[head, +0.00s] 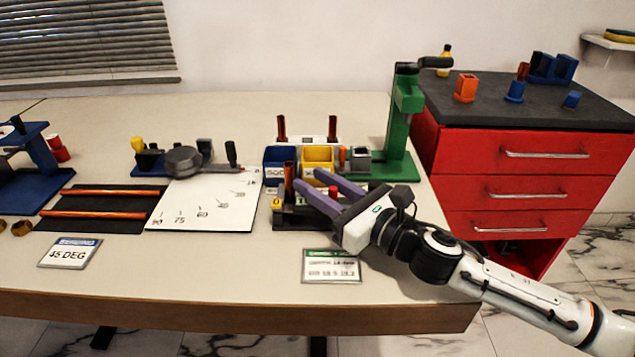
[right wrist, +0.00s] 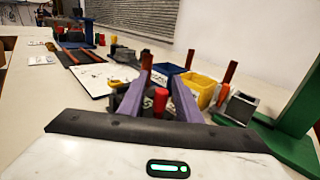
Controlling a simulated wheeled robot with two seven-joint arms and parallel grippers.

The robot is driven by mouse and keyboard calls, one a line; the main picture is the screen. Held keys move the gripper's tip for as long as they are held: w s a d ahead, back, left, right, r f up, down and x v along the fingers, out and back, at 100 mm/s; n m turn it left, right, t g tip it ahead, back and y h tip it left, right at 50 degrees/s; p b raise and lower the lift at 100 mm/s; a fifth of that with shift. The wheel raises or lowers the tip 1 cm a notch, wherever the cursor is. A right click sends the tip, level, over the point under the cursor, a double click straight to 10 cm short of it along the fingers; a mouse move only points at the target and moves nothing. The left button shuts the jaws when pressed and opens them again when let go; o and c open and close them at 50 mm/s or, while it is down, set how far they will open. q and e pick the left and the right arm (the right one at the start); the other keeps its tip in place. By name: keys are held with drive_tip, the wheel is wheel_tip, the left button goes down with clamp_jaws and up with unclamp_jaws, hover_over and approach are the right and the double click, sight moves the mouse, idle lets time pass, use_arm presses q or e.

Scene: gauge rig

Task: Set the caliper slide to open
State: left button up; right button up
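The caliper is a low dark block (head: 296,217) near the table's front right, with a yellow marked end, a copper-brown upright post (head: 289,178) and a red knob (head: 333,191). My right gripper (head: 309,185) reaches over it from the right, its two purple fingers spread. In the right wrist view the red knob (right wrist: 160,101) stands between the fingers, with a visible gap on each side. The fingers and gripper body hide much of the block, so the slide's position is unclear. My left gripper is not in view.
Behind the caliper are a blue bin (head: 279,157), a yellow bin (head: 318,155) and a green stand (head: 400,130). A white angle board (head: 215,210) lies left. A green-topped card (head: 331,266) lies in front. Bare tabletop extends along the front edge.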

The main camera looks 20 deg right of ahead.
drive_tip(key=shift+c, duration=0.4)
clamp_jaws()
drive_tip(key=shift+s+d, duration=0.15)
drive_tip(key=shift+d, duration=0.55)
drive_tip(key=shift+s+d, duration=0.15)
drive_tip(key=shift+d, duration=0.55)
drive_tip(key=shift+o, duration=0.4)
unclamp_jaws()
drive_tip(key=shift+s+d, duration=0.1)
